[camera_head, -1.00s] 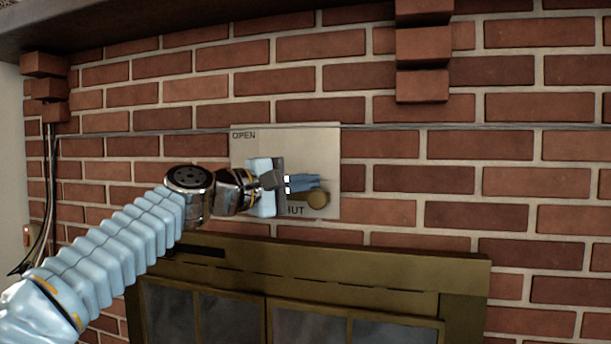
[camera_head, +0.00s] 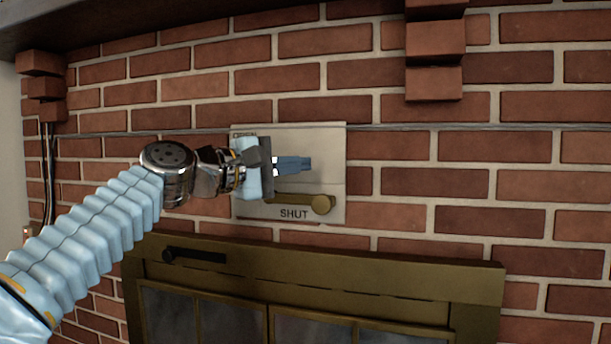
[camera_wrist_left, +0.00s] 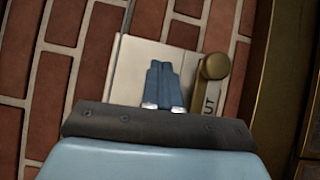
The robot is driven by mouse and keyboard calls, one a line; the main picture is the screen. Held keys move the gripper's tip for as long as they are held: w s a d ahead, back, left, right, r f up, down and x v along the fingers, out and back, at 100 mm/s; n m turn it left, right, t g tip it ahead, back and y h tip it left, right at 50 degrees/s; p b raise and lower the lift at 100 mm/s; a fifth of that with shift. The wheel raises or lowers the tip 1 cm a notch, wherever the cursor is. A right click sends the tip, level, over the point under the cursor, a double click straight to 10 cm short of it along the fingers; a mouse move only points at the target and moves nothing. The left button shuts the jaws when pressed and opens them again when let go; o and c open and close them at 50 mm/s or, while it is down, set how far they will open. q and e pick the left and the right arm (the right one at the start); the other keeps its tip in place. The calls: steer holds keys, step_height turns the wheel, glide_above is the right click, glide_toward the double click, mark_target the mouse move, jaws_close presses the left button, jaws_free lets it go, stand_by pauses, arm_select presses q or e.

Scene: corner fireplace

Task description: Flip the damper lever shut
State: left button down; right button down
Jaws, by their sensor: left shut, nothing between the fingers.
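The damper plate (camera_head: 332,150) is a pale metal panel on the brick wall, marked OPEN at its upper left and SHUT at its bottom. The brass damper lever (camera_head: 321,204) lies about level just above the SHUT mark, its round knob to the right. My left gripper (camera_head: 308,164) is shut and empty in front of the plate, above the lever and apart from it in the head view. In the left wrist view the blue fingers (camera_wrist_left: 164,84) are together over the plate, and the lever's knob (camera_wrist_left: 215,66) shows to their right. My right gripper is not in view.
A brass-framed fireplace door (camera_head: 380,285) with dark glass and a dark handle (camera_head: 195,255) is below the plate. Brick blocks (camera_head: 435,60) stick out of the wall at the upper right. A thin cable (camera_head: 480,127) runs along the wall.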

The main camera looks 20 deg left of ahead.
arm_select(q)
steer(key=s+a+r, duration=0.2)
steer(key=s+r, duration=0.3)
steer(key=s, duration=0.2)
steer(key=shift+s+a+r, duration=0.15)
steer(key=shift+s+a, duration=0.1)
steer(key=shift+s, duration=0.15)
